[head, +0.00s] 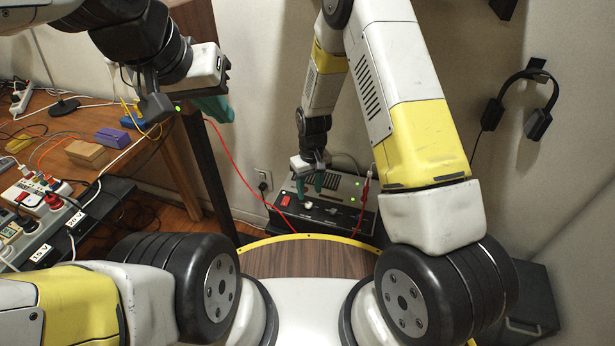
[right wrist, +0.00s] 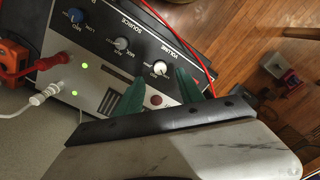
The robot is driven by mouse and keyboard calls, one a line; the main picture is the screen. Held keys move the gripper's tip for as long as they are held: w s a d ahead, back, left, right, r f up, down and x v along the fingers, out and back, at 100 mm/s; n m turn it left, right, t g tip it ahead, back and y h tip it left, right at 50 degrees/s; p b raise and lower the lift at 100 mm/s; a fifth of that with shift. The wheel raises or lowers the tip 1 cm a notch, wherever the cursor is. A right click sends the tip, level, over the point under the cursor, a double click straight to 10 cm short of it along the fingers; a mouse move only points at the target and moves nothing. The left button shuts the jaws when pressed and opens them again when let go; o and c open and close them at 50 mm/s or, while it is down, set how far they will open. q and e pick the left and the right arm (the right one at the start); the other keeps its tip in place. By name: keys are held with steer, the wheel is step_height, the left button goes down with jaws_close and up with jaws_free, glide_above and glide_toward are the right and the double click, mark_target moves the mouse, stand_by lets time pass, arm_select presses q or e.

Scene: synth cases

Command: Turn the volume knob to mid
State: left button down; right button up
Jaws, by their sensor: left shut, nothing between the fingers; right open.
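The black and grey audio unit (head: 345,213) stands low by the wall in the head view. In the right wrist view its panel (right wrist: 110,25) carries a white volume knob (right wrist: 160,68) beside the printed word VOLUME, a grey source knob (right wrist: 121,43) and a blue knob (right wrist: 77,15). My right gripper (right wrist: 163,76) is open, its teal fingertips to either side of the volume knob; contact cannot be told. The knob's setting is too small to read. In the head view my right gripper (head: 318,184) is over the unit. My left gripper (head: 218,108) is shut and empty, up by the desk.
A cluttered desk (head: 60,170) stands left; headphones (head: 530,100) hang at right.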

mark_target(309, 204)
step_height(309, 204, down, 6)
steer(key=shift+a, duration=0.1)
jaws_close()
stand_by(0.4)
